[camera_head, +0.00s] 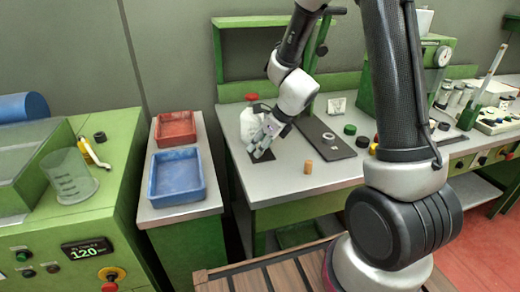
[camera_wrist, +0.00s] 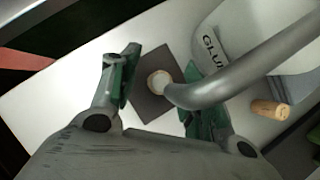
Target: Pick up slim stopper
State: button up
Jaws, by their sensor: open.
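A pale round top (camera_wrist: 158,77), which looks like a cork stopper seen end-on, is on a dark square mat (camera_wrist: 152,108) in the wrist view. My gripper (camera_wrist: 163,85) is open, with its green-padded fingers on either side of it; I cannot tell whether they touch it. A grey tube hides part of its lower right side. In the head view my gripper (camera_head: 262,154) is low over the dark mat and hides that stopper. I cannot tell which is slimmer.
A white glue bottle (camera_wrist: 222,45) is close to my gripper; its red cap (camera_head: 251,97) shows in the head view. The grey tube (camera_wrist: 235,75) crosses near the right finger. A dark tray (camera_head: 325,142) lies to the right. Red (camera_head: 175,115) and blue (camera_head: 154,190) trays stand left.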

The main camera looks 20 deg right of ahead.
jog(key=shift+w+f, duration=0.1)
jog(key=shift+f, duration=0.05)
jog(key=c, duration=0.7)
jog(key=shift+c, duration=0.4)
jog(key=shift+r, duration=0.25)
jog(key=shift+r, duration=0.25)
jog(key=shift+r, duration=0.25)
